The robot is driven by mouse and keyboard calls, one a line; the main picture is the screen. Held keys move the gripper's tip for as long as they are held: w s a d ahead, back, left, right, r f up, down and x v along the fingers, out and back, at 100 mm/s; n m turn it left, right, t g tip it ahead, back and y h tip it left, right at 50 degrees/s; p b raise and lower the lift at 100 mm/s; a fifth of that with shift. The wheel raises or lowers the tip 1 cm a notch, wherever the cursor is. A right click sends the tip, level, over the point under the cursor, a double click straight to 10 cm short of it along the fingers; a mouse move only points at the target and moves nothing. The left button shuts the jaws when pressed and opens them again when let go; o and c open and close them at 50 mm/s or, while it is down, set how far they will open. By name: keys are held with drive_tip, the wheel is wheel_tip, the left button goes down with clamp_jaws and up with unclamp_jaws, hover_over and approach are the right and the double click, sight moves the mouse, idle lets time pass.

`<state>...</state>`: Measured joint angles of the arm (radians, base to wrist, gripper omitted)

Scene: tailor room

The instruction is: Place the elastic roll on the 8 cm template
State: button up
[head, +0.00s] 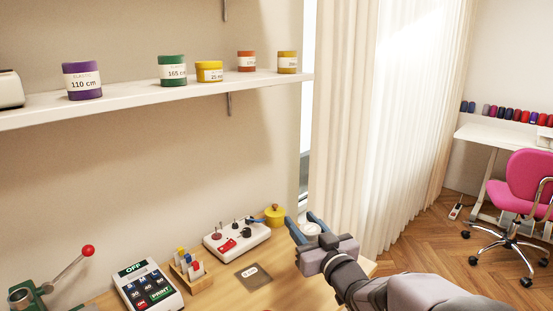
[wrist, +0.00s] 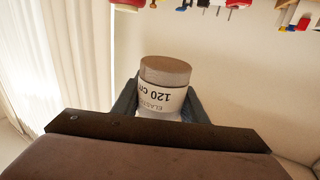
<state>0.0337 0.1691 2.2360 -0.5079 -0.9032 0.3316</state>
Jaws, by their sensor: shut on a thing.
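My gripper (head: 303,222) is shut on a roll (wrist: 165,97) and holds it above the right part of the table. In the wrist view the roll has a brownish end and a white label reading "ELASTIC" and "120 cm", upside down in the picture. In the head view the roll is mostly hidden by the fingers, with a whitish part (head: 311,229) showing. A flat grey-brown square template (head: 253,276) with a small white label lies on the table, left of my gripper. Its label is too small to read.
On the table (head: 290,284) stand a white control box (head: 236,239), a yellow pot (head: 274,214), a wooden rack (head: 191,273), a keypad (head: 147,289) and a green lever press (head: 28,293). Several labelled rolls, one purple (head: 82,81), stand on the shelf (head: 150,99) above. A curtain (head: 370,130) hangs behind.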

sight(313, 225)
drive_tip(key=shift+m+t+h, duration=0.3)
drive_tip(key=shift+m+h, duration=0.2)
drive_tip(key=shift+h, duration=0.2)
drive_tip(key=r, duration=0.1)
drive_tip(key=s+d+r, duration=0.2)
drive_tip(key=r, duration=0.1)
drive_tip(key=shift+s+r, duration=0.1)
drive_tip(key=s+d+f+m+h+p, duration=0.1)
drive_tip(key=s+d+f+h+p, duration=0.1)
drive_tip(key=s+f+p, duration=0.2)
drive_tip(key=s+d+f+m+h+p, duration=0.2)
drive_tip(key=s+d+f+h+p, duration=0.1)
drive_tip(key=f+p, duration=0.6)
drive_tip(key=s+p, duration=0.1)
drive_tip(key=p, duration=0.3)
drive_tip(key=shift+s+d+f+t, duration=0.15)
drive_tip(key=shift+s+d+t, duration=0.15)
drive_tip(key=shift+d, duration=0.05)
drive_tip(key=shift+f, duration=0.15)
